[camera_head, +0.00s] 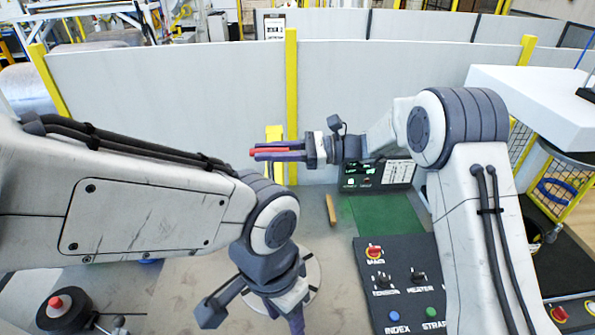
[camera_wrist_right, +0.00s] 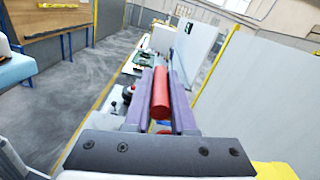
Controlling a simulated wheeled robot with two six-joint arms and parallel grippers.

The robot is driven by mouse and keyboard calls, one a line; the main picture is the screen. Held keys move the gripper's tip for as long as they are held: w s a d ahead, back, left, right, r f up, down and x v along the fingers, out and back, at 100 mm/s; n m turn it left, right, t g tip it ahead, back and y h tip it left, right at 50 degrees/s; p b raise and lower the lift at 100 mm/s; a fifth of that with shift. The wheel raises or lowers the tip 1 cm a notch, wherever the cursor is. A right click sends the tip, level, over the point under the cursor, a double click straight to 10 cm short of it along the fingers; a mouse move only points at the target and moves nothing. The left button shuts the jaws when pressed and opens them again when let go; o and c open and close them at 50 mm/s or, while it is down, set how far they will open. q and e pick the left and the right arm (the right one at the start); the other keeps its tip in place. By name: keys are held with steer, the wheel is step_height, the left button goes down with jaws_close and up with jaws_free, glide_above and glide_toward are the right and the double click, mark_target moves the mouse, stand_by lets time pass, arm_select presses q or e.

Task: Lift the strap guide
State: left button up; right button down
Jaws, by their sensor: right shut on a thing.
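A red rod (camera_wrist_right: 160,95), which I take to be the strap guide or its grip, lies lengthwise between the two purple fingers of my right gripper (camera_wrist_right: 161,88). My right gripper is shut on it. In the head view the right gripper (camera_head: 280,151) points left in front of the pale wall, and the red rod (camera_head: 254,152) sticks out slightly past the fingertips, held in the air. My left gripper (camera_head: 296,318) points down at the bottom of the head view; its fingertips are cut off, so its opening does not show.
A dark control panel (camera_head: 400,262) with buttons and switches lies at the lower right, with a green mat (camera_head: 385,213) behind it. A yellow post (camera_head: 291,85) and pale barrier panels (camera_head: 165,95) stand behind. A black base with a red button (camera_head: 56,303) is at lower left.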

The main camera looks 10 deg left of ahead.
arm_select(q)
step_height(320, 180, up, 5)
steer(key=p, duration=0.3)
steer(key=shift+d+f+p, duration=0.15)
steer(key=shift+f+p, duration=0.05)
steer(key=shift+p, duration=0.15)
arm_select(e)
step_height(320, 180, up, 12)
steer(key=shift+f, duration=0.25)
steer(key=c, duration=0.8)
jaws_free()
steer(key=shift+a, duration=0.1)
steer(key=shift+o, duration=0.2)
arm_select(q)
steer(key=shift+f, duration=0.1)
arm_select(e)
steer(key=shift+f, duration=0.15)
arm_select(q)
step_height(320, 180, down, 5)
steer(key=b, duration=0.5)
steer(key=shift+f, duration=0.1)
arm_select(e)
steer(key=w+d, duration=0.1)
steer(key=d, duration=0.9)
steer(key=shift+w+d, duration=0.15)
steer(key=shift+w, duration=0.25)
